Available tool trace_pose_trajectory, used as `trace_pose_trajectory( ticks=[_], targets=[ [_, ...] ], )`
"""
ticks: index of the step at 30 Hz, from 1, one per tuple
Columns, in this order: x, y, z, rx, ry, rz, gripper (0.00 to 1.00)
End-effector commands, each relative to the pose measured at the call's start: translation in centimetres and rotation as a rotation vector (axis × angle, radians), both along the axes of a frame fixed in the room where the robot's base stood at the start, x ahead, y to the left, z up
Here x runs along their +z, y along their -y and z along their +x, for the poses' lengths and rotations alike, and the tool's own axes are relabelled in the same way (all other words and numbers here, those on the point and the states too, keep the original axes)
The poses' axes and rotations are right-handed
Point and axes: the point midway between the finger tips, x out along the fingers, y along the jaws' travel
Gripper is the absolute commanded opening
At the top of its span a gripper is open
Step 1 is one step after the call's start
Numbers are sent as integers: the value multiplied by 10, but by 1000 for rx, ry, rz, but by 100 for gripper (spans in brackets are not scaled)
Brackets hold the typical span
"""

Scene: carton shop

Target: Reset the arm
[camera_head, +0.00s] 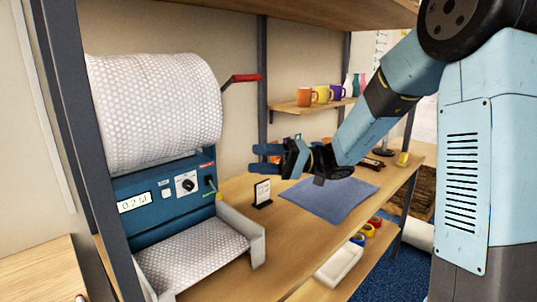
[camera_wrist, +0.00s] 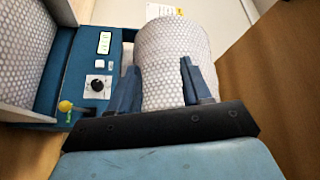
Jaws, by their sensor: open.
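My arm reaches in from the right in the head view. My gripper (camera_head: 262,158) is open and points left, above the wooden bench and to the right of the bubble-wrap dispenser (camera_head: 165,195). In the wrist view my gripper (camera_wrist: 158,82) shows its two blue fingers apart with nothing held between them. Behind the fingers in that view is the roll of bubble wrap (camera_wrist: 172,40). The roll (camera_head: 155,110) also shows in the head view, above the blue control panel with a small display, a knob and a lever.
A blue mat (camera_head: 330,198) lies on the bench, with a small upright sign (camera_head: 262,194) near it. Mugs (camera_head: 320,95) stand on a back shelf. A white tray (camera_head: 340,263) and several tape rolls (camera_head: 367,231) sit on a lower shelf. A dark post (camera_head: 85,130) stands at left.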

Motion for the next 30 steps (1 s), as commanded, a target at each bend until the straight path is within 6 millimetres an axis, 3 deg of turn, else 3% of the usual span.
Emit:
trace_pose_trajectory(
  ticks=[6, 14, 22, 30],
  targets=[
    [-11, 9, -54, 58, -4, -334, 48],
    [-30, 42, -102, 22, 7, -716, 48],
    [-43, 93, -138, -125, 48, -1068, 48],
    [-43, 154, -162, -368, 123, -1344, 48]
  ],
)
